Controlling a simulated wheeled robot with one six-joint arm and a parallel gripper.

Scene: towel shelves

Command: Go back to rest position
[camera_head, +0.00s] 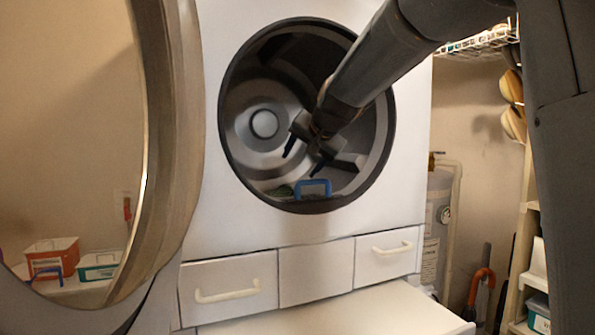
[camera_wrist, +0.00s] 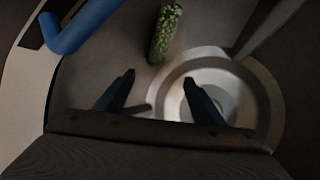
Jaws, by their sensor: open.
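My gripper (camera_head: 305,156) is inside the round opening of a front-loading washing machine (camera_head: 315,229). Its two dark fingers stand apart with nothing between them, also in the wrist view (camera_wrist: 158,88). A blue handle-shaped object (camera_head: 313,188) sits at the lower lip of the opening, below the gripper; it shows at the upper left of the wrist view (camera_wrist: 80,25). A green speckled cylinder (camera_wrist: 165,34) lies in the drum beyond the fingertips, apart from them. In the head view a small green patch (camera_head: 284,191) shows beside the blue object.
The round machine door (camera_head: 178,130) stands open at left. Drawers with white handles (camera_head: 228,290) and a pale surface (camera_head: 340,312) lie below the opening. Red (camera_head: 52,257) and teal (camera_head: 99,265) boxes show within the door ring. Shelves (camera_head: 530,235) stand at right.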

